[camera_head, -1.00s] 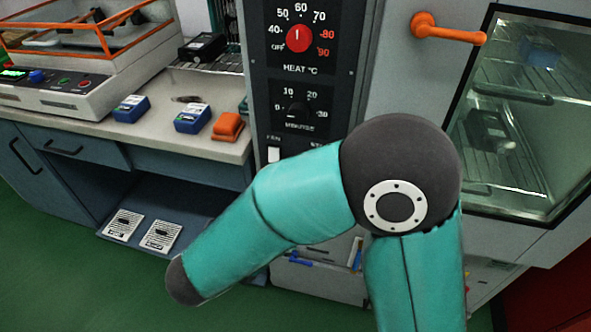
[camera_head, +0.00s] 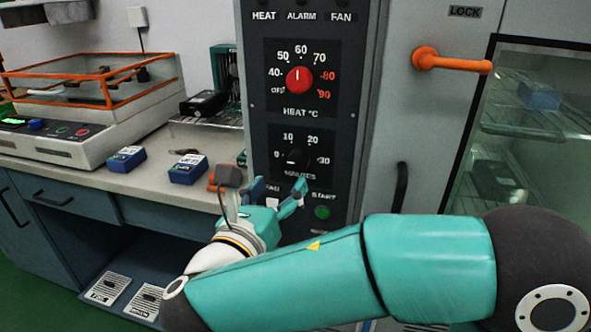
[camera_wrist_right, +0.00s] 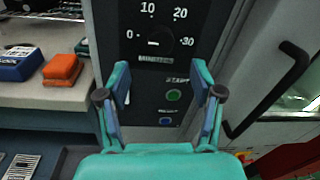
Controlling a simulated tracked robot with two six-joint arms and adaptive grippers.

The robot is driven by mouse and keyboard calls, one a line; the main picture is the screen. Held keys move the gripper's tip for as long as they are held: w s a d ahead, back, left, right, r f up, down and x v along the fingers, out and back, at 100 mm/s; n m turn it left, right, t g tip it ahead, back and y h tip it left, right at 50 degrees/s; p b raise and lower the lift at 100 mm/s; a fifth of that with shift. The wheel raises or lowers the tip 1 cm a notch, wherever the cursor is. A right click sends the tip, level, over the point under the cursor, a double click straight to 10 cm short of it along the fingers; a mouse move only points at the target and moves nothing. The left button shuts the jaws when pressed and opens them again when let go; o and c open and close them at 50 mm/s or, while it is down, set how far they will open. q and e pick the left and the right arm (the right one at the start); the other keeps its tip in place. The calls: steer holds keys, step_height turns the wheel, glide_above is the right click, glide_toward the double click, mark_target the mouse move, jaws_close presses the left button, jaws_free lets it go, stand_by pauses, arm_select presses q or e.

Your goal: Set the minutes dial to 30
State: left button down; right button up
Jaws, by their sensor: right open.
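The black minutes dial (camera_head: 297,158) is on the dark control panel, under the red heat dial, with marks 0, 10, 20 and 30 around it. It also shows in the right wrist view (camera_wrist_right: 153,42), at the top middle. A short pale mark shows on it, but I cannot tell clearly which number it points to. My right gripper (camera_head: 278,191) is open and empty, in front of the panel and below the minutes dial. In the right wrist view its two fingertips (camera_wrist_right: 162,78) stand apart, with the dial above the gap between them. My left gripper is not in view.
The red heat dial (camera_head: 299,80) sits above. The green START button (camera_head: 322,212) is just below right of the minutes dial. A black handle (camera_wrist_right: 268,92) and an orange door handle (camera_head: 450,62) stick out on the right. Blue boxes (camera_head: 188,169) rest on the left counter.

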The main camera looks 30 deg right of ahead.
mark_target(296, 163)
steer(key=x, duration=0.7)
steer(key=shift+w+d+b, duration=0.15)
steer(key=shift+d+b, duration=0.05)
steer(key=shift+b, duration=0.2)
steer(key=shift+c, duration=0.3)
steer(key=c, duration=1)
steer(key=shift+c, duration=0.4)
